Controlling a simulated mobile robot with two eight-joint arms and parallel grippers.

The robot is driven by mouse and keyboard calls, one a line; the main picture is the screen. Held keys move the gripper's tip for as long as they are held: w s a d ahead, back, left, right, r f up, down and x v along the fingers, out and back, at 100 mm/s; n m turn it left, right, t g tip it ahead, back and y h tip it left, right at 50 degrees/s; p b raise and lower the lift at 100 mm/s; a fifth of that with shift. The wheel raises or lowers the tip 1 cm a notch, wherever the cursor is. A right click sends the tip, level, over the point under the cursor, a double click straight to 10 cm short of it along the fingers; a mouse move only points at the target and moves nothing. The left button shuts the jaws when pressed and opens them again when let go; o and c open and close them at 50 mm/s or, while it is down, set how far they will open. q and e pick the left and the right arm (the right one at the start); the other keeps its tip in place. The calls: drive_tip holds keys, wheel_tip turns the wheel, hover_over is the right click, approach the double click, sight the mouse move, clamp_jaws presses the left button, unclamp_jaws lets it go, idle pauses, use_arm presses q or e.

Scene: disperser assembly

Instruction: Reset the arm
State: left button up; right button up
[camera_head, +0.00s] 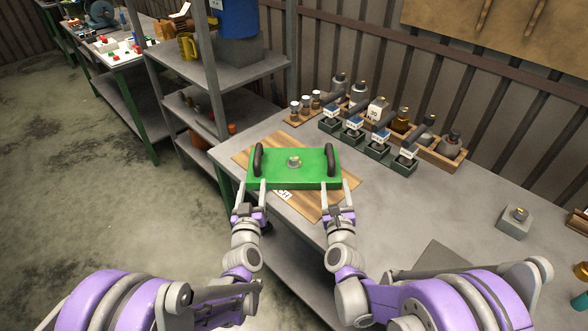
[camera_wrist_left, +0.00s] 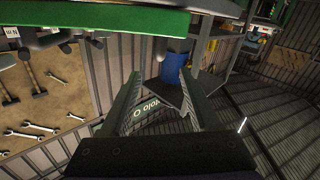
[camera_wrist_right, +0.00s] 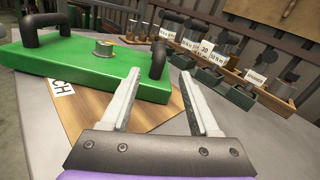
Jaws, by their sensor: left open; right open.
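A green block (camera_head: 294,179) with two black handles (camera_head: 258,159) and a small metal knob (camera_head: 294,161) on top lies on a wooden board (camera_head: 325,207) on the grey workbench. My left gripper (camera_head: 249,188) is open at the block's near left side. In the left wrist view its fingers (camera_wrist_left: 165,85) are apart with nothing between them, and the green block edge (camera_wrist_left: 120,22) runs above. My right gripper (camera_head: 337,188) is open at the block's near right side. In the right wrist view its fingers (camera_wrist_right: 158,95) are apart and empty, with the green block (camera_wrist_right: 95,70) at the left.
Several small labelled boxes (camera_head: 352,134) and bottles in wooden racks stand at the back of the workbench (camera_head: 420,205). A grey box with a knob (camera_head: 515,222) sits at the right. Metal shelving (camera_head: 220,70) stands at the left. The bench middle right is clear.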

idle(0.4)
drive_tip(key=shift+r, duration=0.15)
use_arm(q)
drive_tip(key=s+r+m+g+h+p, duration=0.25)
drive_tip(key=s+r+g, duration=0.2)
drive_tip(key=s, duration=0.45)
use_arm(e)
drive_tip(key=s+r+n+g+y, duration=0.4)
drive_tip(key=s+n, duration=0.5)
drive_tip(key=n, duration=0.7)
use_arm(q)
drive_tip(key=s+a+f+g+y+p, duration=0.1)
drive_tip(key=s+a+g, duration=0.2)
drive_tip(key=s, duration=0.8)
drive_tip(key=s+a+f+g+y+p, duration=0.1)
drive_tip(key=s+g, duration=0.4)
drive_tip(key=s, duration=0.7)
drive_tip(key=shift+a+f, duration=0.8)
drive_tip(key=shift+a, duration=0.3)
use_arm(e)
drive_tip(key=s+d+f+n+g+h, duration=0.1)
drive_tip(key=s+d+n+g+h, duration=0.1)
drive_tip(key=s+n, duration=0.7)
drive_tip(key=s+d+f+n+g+h, duration=0.2)
drive_tip(key=s+d+n+g, duration=0.2)
drive_tip(key=s, duration=1)
drive_tip(key=n+g, duration=0.2)
drive_tip(key=n, duration=0.2)
drive_tip(key=shift+f+n+g, duration=0.3)
drive_tip(key=shift+n, duration=0.1)
